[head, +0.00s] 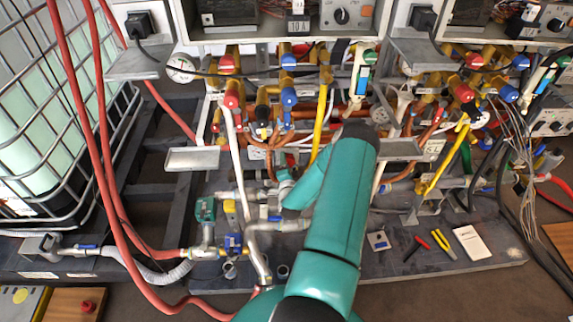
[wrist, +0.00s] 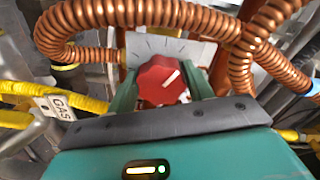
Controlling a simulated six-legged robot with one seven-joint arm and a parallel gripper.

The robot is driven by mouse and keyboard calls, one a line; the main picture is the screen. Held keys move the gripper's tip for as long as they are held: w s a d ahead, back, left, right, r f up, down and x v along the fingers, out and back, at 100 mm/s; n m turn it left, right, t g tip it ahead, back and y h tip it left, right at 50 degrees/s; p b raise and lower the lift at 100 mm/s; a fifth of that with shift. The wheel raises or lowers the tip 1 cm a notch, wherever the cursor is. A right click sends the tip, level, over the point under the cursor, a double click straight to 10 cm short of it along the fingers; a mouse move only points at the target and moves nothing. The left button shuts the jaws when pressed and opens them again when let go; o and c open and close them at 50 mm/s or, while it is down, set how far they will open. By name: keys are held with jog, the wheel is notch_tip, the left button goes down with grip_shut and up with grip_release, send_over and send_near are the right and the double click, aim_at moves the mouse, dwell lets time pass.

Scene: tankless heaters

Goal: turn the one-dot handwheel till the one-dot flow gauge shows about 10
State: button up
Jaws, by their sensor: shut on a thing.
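A red faceted handwheel (wrist: 160,82) with a white pointer line sits in the middle of the wrist view, between the two green fingers of my gripper (wrist: 165,92). The fingers are shut on it from left and right. The pointer line slants to the upper right. Behind the wheel is a pale plate (wrist: 150,46) with dark scale marks. No dots can be made out on it. In the head view my teal arm reaches into the pipework and hides the gripper and wheel. A round white gauge (head: 182,67) shows at the upper left; its reading is too small to tell.
Ribbed copper hoses (wrist: 110,14) pass close above and beside my gripper. In the head view, red hoses (head: 97,150) hang at left, and pliers (head: 443,243) and a white card (head: 472,243) lie on the base plate.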

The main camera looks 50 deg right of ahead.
jog(key=shift+r+m, duration=0.1)
jog(key=shift+m, duration=1.1)
jog(key=o, duration=0.7)
jog(key=shift+a, duration=0.1)
jog(key=v, duration=1.3)
jog(key=shift+s+a, duration=0.2)
jog(key=shift+s, duration=0.1)
